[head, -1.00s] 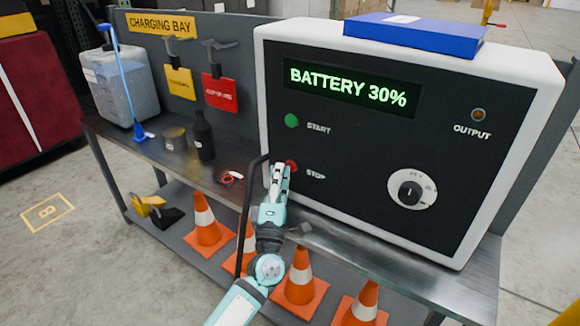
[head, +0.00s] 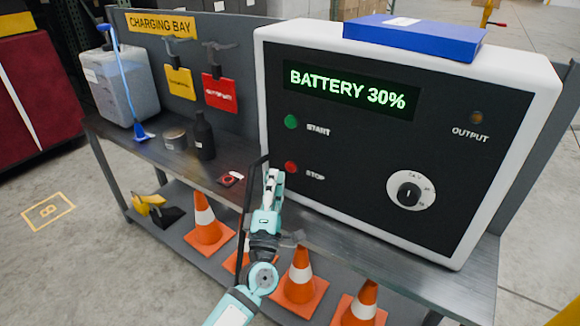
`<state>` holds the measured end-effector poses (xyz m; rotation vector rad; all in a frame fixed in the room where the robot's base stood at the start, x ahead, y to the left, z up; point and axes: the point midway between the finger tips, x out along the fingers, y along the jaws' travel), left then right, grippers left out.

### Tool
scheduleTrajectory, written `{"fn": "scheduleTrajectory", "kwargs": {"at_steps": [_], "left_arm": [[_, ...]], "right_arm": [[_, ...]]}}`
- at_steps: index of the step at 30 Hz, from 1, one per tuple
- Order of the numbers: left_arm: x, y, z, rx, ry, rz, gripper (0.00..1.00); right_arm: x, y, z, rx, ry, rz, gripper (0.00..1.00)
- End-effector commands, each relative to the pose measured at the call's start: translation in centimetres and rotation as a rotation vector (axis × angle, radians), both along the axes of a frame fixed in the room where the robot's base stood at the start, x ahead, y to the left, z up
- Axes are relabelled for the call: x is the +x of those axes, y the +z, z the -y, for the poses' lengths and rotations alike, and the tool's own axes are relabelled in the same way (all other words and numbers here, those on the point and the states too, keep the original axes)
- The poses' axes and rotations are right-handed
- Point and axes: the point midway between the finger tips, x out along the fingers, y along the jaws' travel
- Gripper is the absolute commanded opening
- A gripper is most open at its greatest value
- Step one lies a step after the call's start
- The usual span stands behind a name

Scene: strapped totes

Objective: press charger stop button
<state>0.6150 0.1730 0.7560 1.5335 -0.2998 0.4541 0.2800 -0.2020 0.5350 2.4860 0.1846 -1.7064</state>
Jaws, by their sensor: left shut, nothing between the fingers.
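The charger (head: 375,215) is a white-framed box with a black front panel, standing on the metal bench. Its green display (head: 347,90) reads "BATTERY 30%". The red stop button (head: 291,167) shows fully beside the word STOP, below the green start button (head: 291,122). My left gripper (head: 274,174) is shut and empty, just left of and slightly below the stop button in the picture. A gap shows between them, though the depth is hard to judge. My right gripper is out of view.
A blue box (head: 415,37) lies on top of the charger. A dark bottle (head: 204,136), a tin (head: 175,139) and a small red-and-black item (head: 231,179) stand or lie on the bench (head: 345,240) to the left. Orange cones (head: 301,270) stand on the lower shelf.

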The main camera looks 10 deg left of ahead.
Motion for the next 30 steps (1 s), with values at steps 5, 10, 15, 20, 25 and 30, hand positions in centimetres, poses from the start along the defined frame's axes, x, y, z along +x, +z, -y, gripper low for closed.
{"fn": "scheduleTrajectory", "kwargs": {"at_steps": [5,10,15,20,25,30], "left_arm": [[-1.8,0.1,-0.6,0.002,0.000,-0.002,0.00],[-3.2,0.1,-1.2,0.002,0.001,-0.001,0.00],[-3.7,0.1,-1.3,0.000,0.000,0.001,0.00],[-3.7,0.1,-1.3,0.000,0.000,0.000,0.00],[-3.9,-0.2,-0.6,0.035,-0.021,-0.015,0.00],[-5.9,-1.9,3.8,0.295,-0.155,-0.121,0.00]], "right_arm": [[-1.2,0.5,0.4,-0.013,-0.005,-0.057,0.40],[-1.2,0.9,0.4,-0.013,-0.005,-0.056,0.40],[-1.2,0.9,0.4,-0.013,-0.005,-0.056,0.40],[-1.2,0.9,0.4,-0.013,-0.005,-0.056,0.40],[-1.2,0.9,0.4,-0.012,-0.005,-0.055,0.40],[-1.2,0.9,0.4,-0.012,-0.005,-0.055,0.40]]}}
